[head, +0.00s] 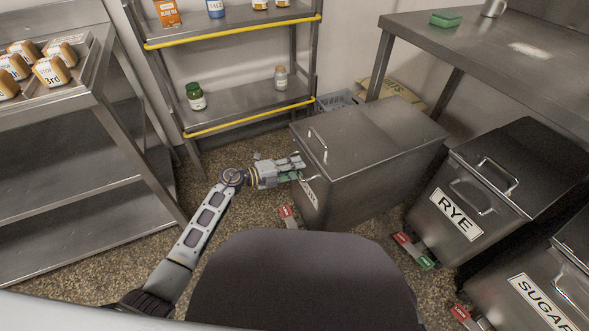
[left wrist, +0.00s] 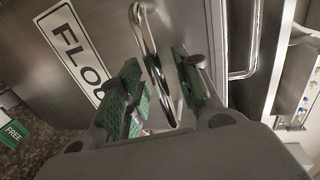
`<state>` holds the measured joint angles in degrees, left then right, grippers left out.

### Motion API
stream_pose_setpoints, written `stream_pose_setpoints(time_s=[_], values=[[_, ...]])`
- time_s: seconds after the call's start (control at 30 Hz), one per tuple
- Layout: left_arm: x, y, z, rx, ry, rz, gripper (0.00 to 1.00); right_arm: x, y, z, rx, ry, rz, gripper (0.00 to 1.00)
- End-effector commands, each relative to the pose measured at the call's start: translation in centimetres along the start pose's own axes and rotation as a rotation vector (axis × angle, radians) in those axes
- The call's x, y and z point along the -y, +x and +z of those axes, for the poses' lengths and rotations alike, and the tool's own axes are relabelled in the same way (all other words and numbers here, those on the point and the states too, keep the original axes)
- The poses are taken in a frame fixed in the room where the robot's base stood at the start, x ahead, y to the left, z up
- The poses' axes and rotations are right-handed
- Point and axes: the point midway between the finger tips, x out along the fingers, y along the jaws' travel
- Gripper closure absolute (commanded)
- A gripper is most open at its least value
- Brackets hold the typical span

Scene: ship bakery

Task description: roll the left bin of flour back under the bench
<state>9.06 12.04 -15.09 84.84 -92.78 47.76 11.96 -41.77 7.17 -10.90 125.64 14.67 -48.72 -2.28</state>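The flour bin (head: 375,165) is a dark steel box with a lid, standing on the floor mostly out in front of the bench (head: 470,50). Its label shows partly as "FLO" in the left wrist view (left wrist: 72,45). My left gripper (head: 297,169) is at the bin's front face. In the left wrist view its green-padded fingers (left wrist: 160,88) stand apart on either side of the bin's front pull handle (left wrist: 145,40), with gaps visible. A red pedal (head: 287,213) shows at the bin's foot, and a green "FREE" pedal shows in the left wrist view (left wrist: 12,132). My right gripper is out of view.
The rye bin (head: 432,185) and sugar bin (head: 515,290) stand to the right. A grey crate (head: 338,101) and a sack (head: 405,90) lie behind the flour bin. A shelf rack (head: 250,105) stands at the back, and a steel rack (head: 70,190) at the left.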

Motion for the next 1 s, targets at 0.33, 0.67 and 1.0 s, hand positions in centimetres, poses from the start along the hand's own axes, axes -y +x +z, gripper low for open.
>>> stream_pose_setpoints(time_s=[0.33, 0.67, 1.0], values=[[0.01, 0.04, 0.01, 0.0, 0.0, 0.0, 0.72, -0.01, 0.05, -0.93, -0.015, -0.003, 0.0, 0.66], [-0.01, 0.02, 0.01, 0.0, 0.0, 0.0, 1.0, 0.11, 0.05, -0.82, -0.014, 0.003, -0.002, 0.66], [-0.02, 0.03, 0.01, 0.0, 0.0, 0.001, 1.0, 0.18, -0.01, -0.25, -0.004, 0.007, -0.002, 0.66]])
